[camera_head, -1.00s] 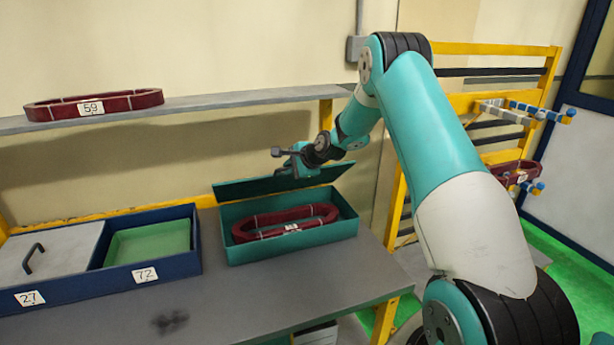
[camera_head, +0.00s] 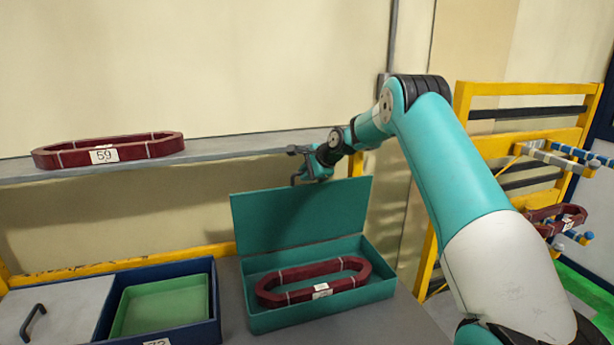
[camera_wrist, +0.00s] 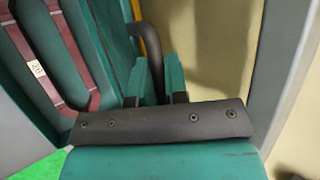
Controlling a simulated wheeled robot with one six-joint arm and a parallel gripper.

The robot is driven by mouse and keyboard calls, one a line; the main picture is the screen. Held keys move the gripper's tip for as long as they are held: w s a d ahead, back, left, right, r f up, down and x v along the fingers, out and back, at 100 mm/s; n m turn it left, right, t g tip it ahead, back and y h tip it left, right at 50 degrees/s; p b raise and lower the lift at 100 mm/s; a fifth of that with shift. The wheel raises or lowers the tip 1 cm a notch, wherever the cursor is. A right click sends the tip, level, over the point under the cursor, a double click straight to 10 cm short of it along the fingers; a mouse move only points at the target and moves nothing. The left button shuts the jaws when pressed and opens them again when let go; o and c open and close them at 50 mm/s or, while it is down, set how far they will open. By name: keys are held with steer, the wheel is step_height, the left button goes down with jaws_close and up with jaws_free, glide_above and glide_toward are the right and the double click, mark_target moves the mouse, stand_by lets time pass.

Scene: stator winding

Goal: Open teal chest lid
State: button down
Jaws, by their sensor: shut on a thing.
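The teal chest (camera_head: 270,322) stands on the grey table with its lid (camera_head: 300,215) raised to about upright at the back. A dark red coil (camera_head: 345,286) with a white label lies inside the chest. My gripper (camera_head: 298,177) is at the lid's top edge, above and behind the chest. In the wrist view, my gripper's teal fingers (camera_wrist: 157,82) are shut on the lid's dark curved handle (camera_wrist: 150,38). The lid's inner face and the coil (camera_wrist: 45,65) show to the left there. The handle is mostly hidden in the head view.
A blue box (camera_head: 215,325) with a grey lid and a green tray (camera_head: 165,305) stands left of the chest. A shelf (camera_head: 240,145) above holds another red coil (camera_head: 108,152). A yellow rack (camera_head: 530,92) with pegs stands at the right.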

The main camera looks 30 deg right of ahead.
steer(key=shift+w+a, duration=0.15)
steer(key=shift+w, duration=0.15)
steer(key=c, duration=1.2)
jaws_free()
steer(key=shift+c, duration=0.2)
steer(key=shift+o, duration=0.4)
steer(key=shift+s, duration=0.1)
steer(key=shift+d, duration=0.2)
steer(key=shift+r, duration=0.1)
steer(key=b+v, duration=0.6)
steer(key=v, duration=1.1)
steer(key=shift+s+d, duration=0.2)
